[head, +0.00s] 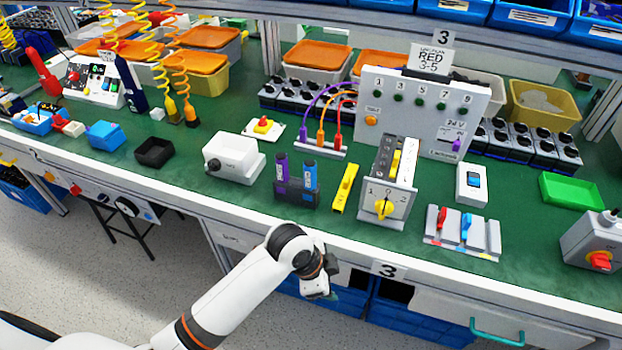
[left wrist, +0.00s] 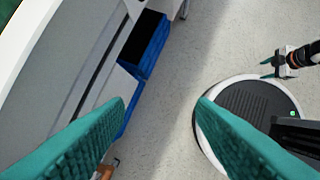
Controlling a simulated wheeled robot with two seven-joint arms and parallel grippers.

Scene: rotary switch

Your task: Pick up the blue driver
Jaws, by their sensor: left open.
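A dark blue driver (head: 130,86) hangs below a yellow coiled cord at the back left of the green bench, between a red driver (head: 45,74) and a yellow one (head: 168,102). My left gripper (head: 318,288) is in front of the bench's front edge, low and far to the right of the blue driver. In the left wrist view its two teal fingers (left wrist: 162,102) are wide apart with nothing between them. My right gripper (left wrist: 272,66) shows small at the right of the left wrist view; its jaw opening is unclear.
An orange driver (head: 187,104) hangs beside the yellow one. A black tray (head: 154,152), a blue box (head: 104,134) and a white box (head: 233,158) stand along the bench's left half. A rotary switch block (head: 390,185) is at centre right. Some green surface (head: 190,195) is bare.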

